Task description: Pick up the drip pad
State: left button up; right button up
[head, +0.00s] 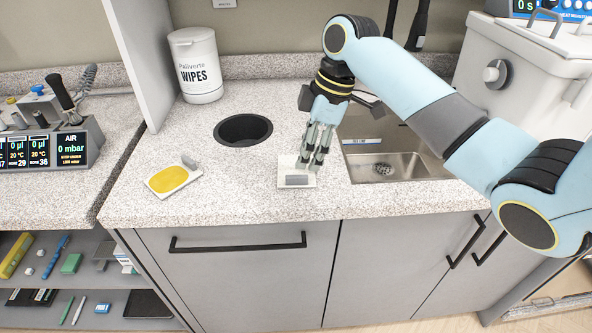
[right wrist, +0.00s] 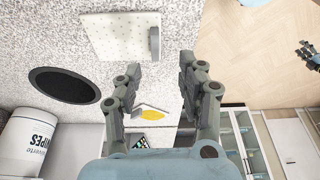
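A small white square pad with a raised grey tab, which looks like the drip pad (head: 284,171), lies flat on the speckled counter left of the sink. In the right wrist view the pad (right wrist: 112,35) is dotted and its tab (right wrist: 154,43) stands up at one side. My right gripper (head: 316,168) points down over the pad in the head view. In the wrist view my right gripper (right wrist: 161,72) is open and empty, its fingertips short of the tab. A dark jointed thing at that view's right edge looks like my left gripper (right wrist: 308,54); its opening is unclear.
A yellow-centred white pad (head: 170,178) lies to the left. Behind are a round black hole (head: 243,130) and a wipes tub (head: 196,66). A steel sink (head: 410,167) is to the right. The counter between the two pads is clear.

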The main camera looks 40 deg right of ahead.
aim_at(298, 176)
jog(key=x, duration=0.4)
jog(key=p+x, duration=0.1)
jog(key=x, duration=0.1)
jog(key=shift+w+d+f, duration=0.15)
jog(key=shift+w+f, duration=0.2)
grip_shut()
